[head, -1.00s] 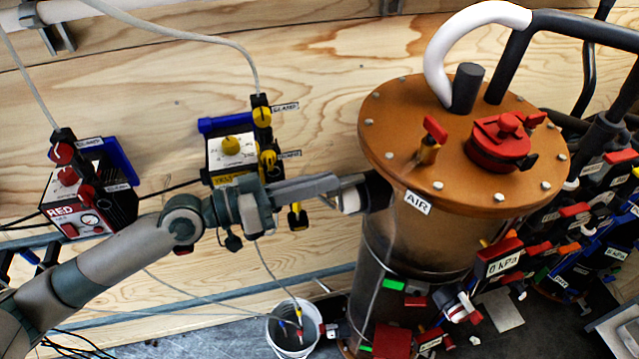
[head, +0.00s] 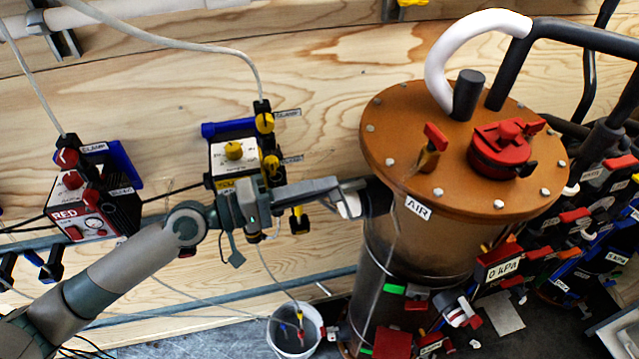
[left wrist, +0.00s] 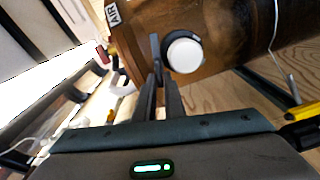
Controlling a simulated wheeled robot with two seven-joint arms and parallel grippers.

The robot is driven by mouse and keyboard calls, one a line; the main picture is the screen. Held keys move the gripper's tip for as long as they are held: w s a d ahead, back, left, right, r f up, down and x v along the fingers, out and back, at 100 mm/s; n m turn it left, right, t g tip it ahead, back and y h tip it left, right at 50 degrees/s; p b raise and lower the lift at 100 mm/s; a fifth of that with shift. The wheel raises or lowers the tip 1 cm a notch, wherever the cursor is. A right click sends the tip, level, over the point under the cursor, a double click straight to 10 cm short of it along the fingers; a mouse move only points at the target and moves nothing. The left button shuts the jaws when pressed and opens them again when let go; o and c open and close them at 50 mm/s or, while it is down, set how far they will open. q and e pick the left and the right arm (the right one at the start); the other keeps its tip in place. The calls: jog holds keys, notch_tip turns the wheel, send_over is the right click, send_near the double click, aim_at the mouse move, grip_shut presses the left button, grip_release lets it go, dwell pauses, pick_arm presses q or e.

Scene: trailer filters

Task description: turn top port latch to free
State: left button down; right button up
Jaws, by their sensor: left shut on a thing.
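The top port is a dark stub (head: 376,196) with a white round end, on the upper side of the brown vessel below the AIR label. Its white end (left wrist: 184,53) shows in the left wrist view. The port latch seems to be the thin dark bar (left wrist: 155,46) beside that white end. My left gripper (head: 340,190) reaches in from the left, level with the port. In the left wrist view its fingers (left wrist: 160,82) are shut on the dark bar. The fingers partly hide the bar. My right gripper is not in view.
The vessel's lid (head: 392,150) carries a red cap (head: 500,150) and a red-handled valve (head: 432,148). A yellow-knobbed box (head: 233,153) and a red box (head: 85,215) stand by the plywood wall. A white bucket (head: 275,335) is below. Red-tagged valves crowd the right.

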pick_arm(q)
jog(key=shift+f+n+p, duration=0.2)
jog(key=shift+n+p, duration=0.6)
jog(key=shift+n, duration=1.15)
jog(key=shift+f+n+p, duration=0.2)
jog(key=shift+n+p, duration=0.55)
jog(key=shift+n, duration=1.2)
jog(key=c, duration=1.9)
grip_release()
jog(key=shift+a+f, duration=0.1)
jog(key=b+v, duration=1)
jog(key=v, duration=0.7)
jog(key=shift+b, duration=0.3)
